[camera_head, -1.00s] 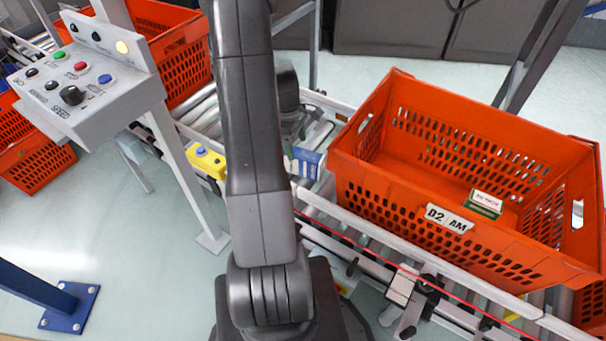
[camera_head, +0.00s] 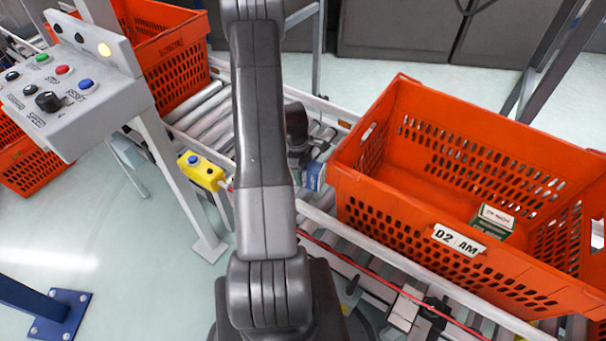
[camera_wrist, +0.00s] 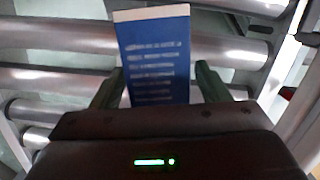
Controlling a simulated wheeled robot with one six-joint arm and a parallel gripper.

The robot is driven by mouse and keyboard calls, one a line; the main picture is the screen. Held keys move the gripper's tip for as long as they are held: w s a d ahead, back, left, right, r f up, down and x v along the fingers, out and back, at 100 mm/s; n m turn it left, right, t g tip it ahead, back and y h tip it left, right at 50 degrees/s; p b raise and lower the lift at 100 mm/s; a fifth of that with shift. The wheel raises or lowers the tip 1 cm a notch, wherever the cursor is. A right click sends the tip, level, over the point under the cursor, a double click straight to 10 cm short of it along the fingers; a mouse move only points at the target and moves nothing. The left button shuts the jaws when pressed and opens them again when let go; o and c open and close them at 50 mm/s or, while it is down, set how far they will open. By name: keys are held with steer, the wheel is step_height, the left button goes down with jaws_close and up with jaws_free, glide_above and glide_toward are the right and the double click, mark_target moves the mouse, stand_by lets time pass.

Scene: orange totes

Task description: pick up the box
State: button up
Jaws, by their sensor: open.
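A blue box with a white end face and white print (camera_wrist: 155,60) stands on the roller conveyor. In the head view the box (camera_head: 314,177) shows just right of my arm, partly hidden by it. My gripper (camera_wrist: 154,84) is open, with one dark green finger on each side of the box. Gaps show between the box and both fingers, wider on the right. The fingertips are hidden in the head view. A smaller green and white box (camera_head: 495,219) lies inside the orange tote.
The orange tote (camera_head: 385,215), labelled 02 AM, stands on the conveyor right of the blue box. A yellow button box (camera_head: 201,171) and a grey control panel (camera_head: 72,95) are on the left. Another orange tote (camera_head: 172,68) stands behind the panel.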

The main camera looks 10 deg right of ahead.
steer(key=c, duration=1.2)
